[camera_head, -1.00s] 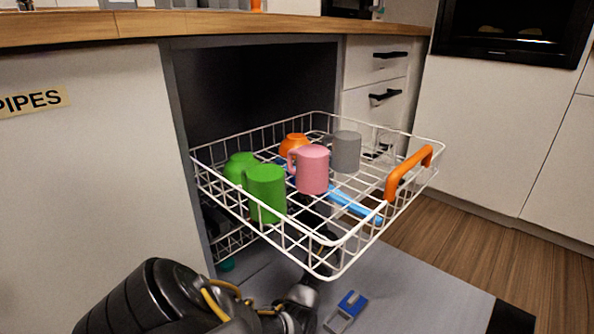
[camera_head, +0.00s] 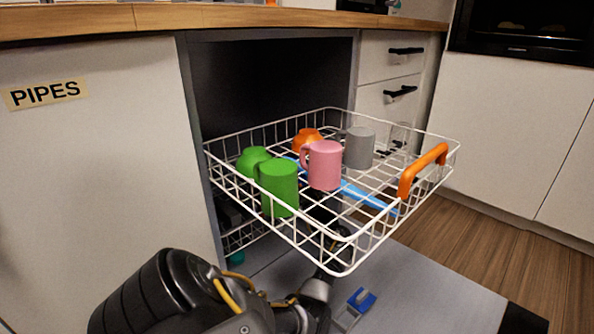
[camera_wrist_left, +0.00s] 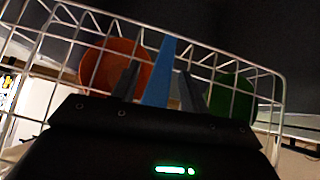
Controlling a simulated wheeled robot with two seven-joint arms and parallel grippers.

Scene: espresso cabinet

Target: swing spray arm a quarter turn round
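The blue spray arm (camera_head: 368,197) shows through the wires of the pulled-out white rack (camera_head: 343,268), running from behind the pink mug toward the rack's front right. My left arm reaches in low under the rack, and its gripper is largely hidden there in the head view. In the left wrist view the blue spray arm (camera_wrist_left: 161,72) stands between the two dark fingers of my left gripper (camera_wrist_left: 158,88). The fingers are apart, one on each side of it; a narrow gap seems to show on the right. My right gripper is not in view.
The rack holds green (camera_head: 279,188), pink (camera_head: 324,166) and grey (camera_head: 360,148) mugs and an orange bowl (camera_head: 307,138). An orange handle (camera_head: 422,170) is on its front. Below lies the open door (camera_head: 430,290) with a blue-lidded compartment (camera_head: 361,300).

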